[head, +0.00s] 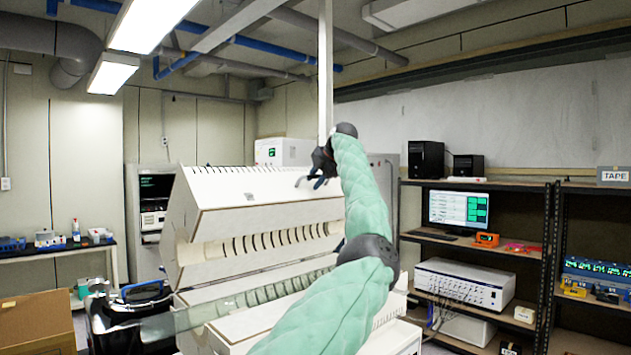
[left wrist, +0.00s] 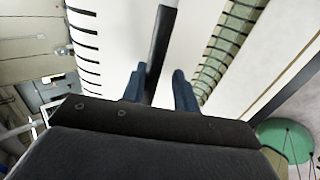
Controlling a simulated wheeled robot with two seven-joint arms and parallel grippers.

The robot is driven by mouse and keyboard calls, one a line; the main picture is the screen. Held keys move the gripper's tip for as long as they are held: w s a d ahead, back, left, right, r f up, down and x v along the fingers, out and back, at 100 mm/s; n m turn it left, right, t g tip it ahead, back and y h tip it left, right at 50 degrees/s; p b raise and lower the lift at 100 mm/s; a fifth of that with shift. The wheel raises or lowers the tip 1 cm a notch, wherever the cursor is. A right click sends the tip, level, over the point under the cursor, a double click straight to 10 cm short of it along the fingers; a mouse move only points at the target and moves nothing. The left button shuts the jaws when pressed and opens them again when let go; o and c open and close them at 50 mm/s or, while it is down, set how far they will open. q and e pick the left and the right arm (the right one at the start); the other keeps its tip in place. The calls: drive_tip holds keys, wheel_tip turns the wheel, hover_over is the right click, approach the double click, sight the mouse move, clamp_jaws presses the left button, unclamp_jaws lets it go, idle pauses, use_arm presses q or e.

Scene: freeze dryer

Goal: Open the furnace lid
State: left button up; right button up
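The white furnace lid (head: 255,192) is a long angular half-shell in the middle of the head view. It stands tilted up, with a gap between it and the slotted lower body (head: 255,290). My left gripper (head: 318,181) is at the lid's upper right part, at the end of my green-sleeved arm. In the left wrist view its two blue fingers (left wrist: 160,88) are apart, with a dark bar (left wrist: 157,52), seemingly the handle, between them. The bar lies close to the left finger, with space to the right finger. Contact cannot be told. My right gripper is out of view.
A pale vertical post (head: 325,75) rises behind the furnace. Shelves (head: 480,260) with a monitor (head: 458,210) and instruments stand at the right. A cardboard box (head: 38,322) is at the lower left. Ceiling lights (head: 150,22) and pipes are overhead.

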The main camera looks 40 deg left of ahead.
use_arm(q)
drive_tip(key=shift+d, duration=0.1)
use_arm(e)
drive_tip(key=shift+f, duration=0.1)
use_arm(q)
drive_tip(key=shift+d+r, duration=0.15)
drive_tip(key=shift+d, duration=0.05)
drive_tip(key=b+v, duration=0.3)
drive_tip(key=v, duration=0.4)
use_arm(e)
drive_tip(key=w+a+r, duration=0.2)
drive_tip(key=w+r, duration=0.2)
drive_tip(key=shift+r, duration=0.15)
use_arm(q)
drive_tip(key=shift+r, duration=0.2)
